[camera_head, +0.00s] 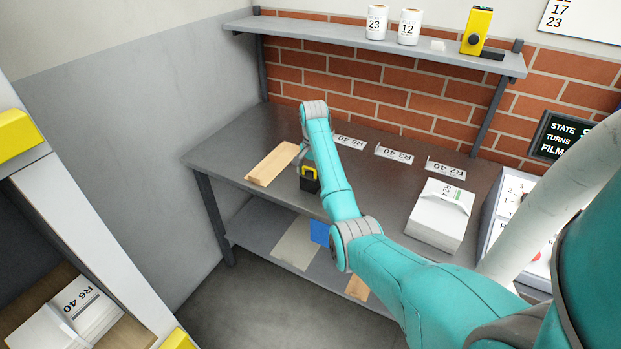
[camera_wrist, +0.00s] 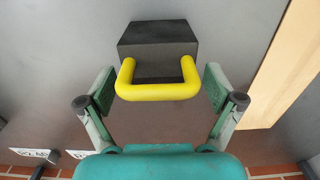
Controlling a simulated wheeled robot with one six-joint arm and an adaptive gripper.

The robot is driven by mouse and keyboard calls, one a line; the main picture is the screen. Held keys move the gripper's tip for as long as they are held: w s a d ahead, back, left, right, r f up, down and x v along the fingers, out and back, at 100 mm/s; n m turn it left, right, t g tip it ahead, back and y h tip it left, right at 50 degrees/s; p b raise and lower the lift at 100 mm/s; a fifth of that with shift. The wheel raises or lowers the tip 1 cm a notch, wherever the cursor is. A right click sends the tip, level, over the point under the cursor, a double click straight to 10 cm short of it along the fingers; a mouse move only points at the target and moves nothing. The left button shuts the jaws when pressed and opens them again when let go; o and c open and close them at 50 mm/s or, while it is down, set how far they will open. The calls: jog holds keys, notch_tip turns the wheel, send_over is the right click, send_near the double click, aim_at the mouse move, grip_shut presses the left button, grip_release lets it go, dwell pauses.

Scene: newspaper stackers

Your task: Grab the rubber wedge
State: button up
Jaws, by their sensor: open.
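The rubber wedge is a black block with a yellow loop handle; it stands on the grey table (camera_head: 240,140) in the head view, the wedge (camera_head: 309,184) just below the end of my arm. In the wrist view the wedge (camera_wrist: 158,42) is at top centre, with its yellow handle toward me. My gripper (camera_wrist: 159,84) is open, one finger on each side of the handle, with gaps on both sides. The fingers do not appear to touch it. In the head view my arm hides most of the gripper.
A wooden board (camera_head: 272,164) lies close to the left of the wedge. Label cards (camera_head: 394,152) lie along the back. A white paper stack (camera_head: 440,214) sits to the right. An upper shelf (camera_head: 330,33) holds white rolls and a yellow device. A lower shelf (camera_head: 255,218) holds flat sheets.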

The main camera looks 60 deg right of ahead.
jog(key=shift+f, duration=0.5)
jog(key=shift+r, duration=0.1)
jog(key=c, duration=1.5)
